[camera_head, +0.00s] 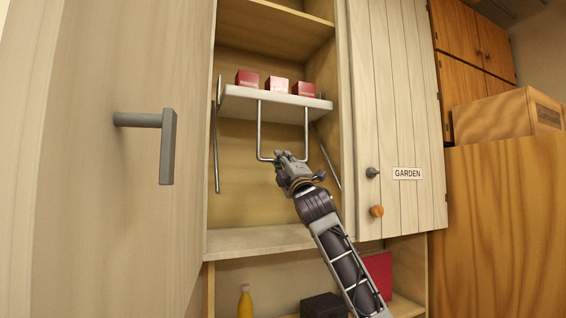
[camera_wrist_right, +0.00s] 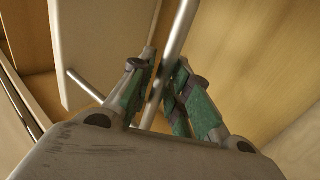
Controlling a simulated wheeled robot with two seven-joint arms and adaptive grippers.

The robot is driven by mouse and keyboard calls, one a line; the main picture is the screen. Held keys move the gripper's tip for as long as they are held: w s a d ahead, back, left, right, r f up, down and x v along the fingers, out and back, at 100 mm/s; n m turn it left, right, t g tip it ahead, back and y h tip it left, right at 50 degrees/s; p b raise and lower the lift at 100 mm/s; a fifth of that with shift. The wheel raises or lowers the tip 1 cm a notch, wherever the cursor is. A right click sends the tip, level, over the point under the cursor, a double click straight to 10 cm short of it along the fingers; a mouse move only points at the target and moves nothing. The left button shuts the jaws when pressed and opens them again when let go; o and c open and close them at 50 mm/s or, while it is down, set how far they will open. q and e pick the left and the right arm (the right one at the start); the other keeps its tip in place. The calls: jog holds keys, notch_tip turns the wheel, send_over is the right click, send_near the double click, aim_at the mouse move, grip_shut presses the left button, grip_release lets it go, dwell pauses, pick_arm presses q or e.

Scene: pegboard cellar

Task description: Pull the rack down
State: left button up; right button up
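The rack is a pale shelf board (camera_head: 275,106) hung high inside the open cabinet, roughly level, with three small boxes on it. A U-shaped metal handle (camera_head: 260,135) hangs below its front, and thin rods run down at both sides. My right gripper (camera_head: 281,157) is at the handle's bottom bar and hides part of it. In the right wrist view the bar (camera_wrist_right: 181,22) passes between the fingers of the right gripper (camera_wrist_right: 165,72), which are close together around it. The rack board (camera_wrist_right: 95,45) shows behind. My left gripper is out of view.
An open door with a grey handle (camera_head: 167,146) stands at the left. A door labelled GARDEN (camera_head: 407,174) stands at the right. Below the rack is a bare cabinet shelf (camera_head: 250,240); a yellow bottle (camera_head: 245,302) and a dark box (camera_head: 323,306) stand lower down.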

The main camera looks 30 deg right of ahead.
grip_shut()
jog(key=shift+f, duration=0.15)
